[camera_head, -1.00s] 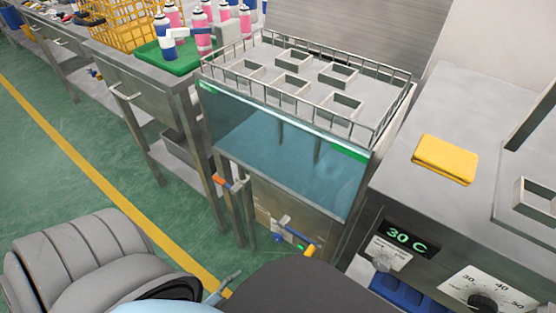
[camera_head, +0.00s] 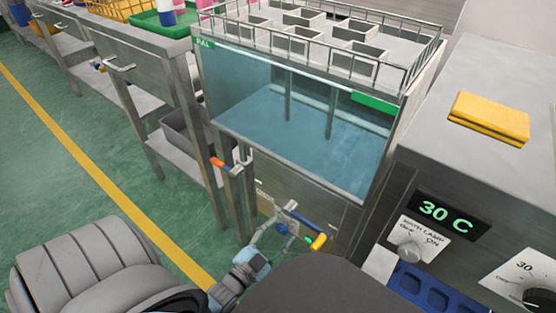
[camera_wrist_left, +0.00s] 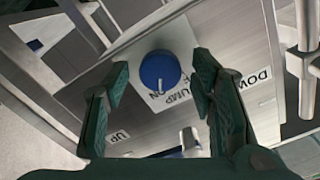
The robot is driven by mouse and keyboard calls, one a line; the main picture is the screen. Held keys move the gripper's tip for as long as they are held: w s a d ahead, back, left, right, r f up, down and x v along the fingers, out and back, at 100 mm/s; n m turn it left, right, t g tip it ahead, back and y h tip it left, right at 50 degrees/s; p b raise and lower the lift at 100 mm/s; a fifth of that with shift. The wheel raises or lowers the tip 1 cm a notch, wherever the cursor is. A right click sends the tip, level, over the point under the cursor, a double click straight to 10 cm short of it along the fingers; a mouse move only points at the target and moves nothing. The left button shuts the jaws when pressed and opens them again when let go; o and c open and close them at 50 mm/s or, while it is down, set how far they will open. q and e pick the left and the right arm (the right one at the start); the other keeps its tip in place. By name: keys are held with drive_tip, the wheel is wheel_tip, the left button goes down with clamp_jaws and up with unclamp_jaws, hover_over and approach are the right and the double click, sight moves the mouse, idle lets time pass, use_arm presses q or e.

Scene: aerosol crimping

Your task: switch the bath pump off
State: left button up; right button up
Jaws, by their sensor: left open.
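The blue pump knob (camera_wrist_left: 160,72) sits on a plate with the word PUMP and partly covered lettering beside it. It also shows small in the head view (camera_head: 282,229), low on the front of the bath (camera_head: 300,140). My left gripper (camera_wrist_left: 161,78) is open, with one finger on each side of the knob and gaps between. I cannot tell how deep the fingertips reach or which way the knob points. In the head view the left gripper (camera_head: 268,236) is at the panel below the tank. My right gripper is in neither view.
A lever with a yellow grip (camera_head: 318,242) stands close right of the knob; UP and DOWN labels flank it in the wrist view. An orange-ended handle (camera_head: 218,163) sticks out at left. A counter with a 30 C display (camera_head: 445,215) and a yellow cloth (camera_head: 489,117) is at right.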

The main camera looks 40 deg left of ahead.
use_arm(q)
drive_tip(key=shift+w, duration=0.15)
drive_tip(key=c, duration=1.1)
drive_tip(key=shift+c, duration=0.2)
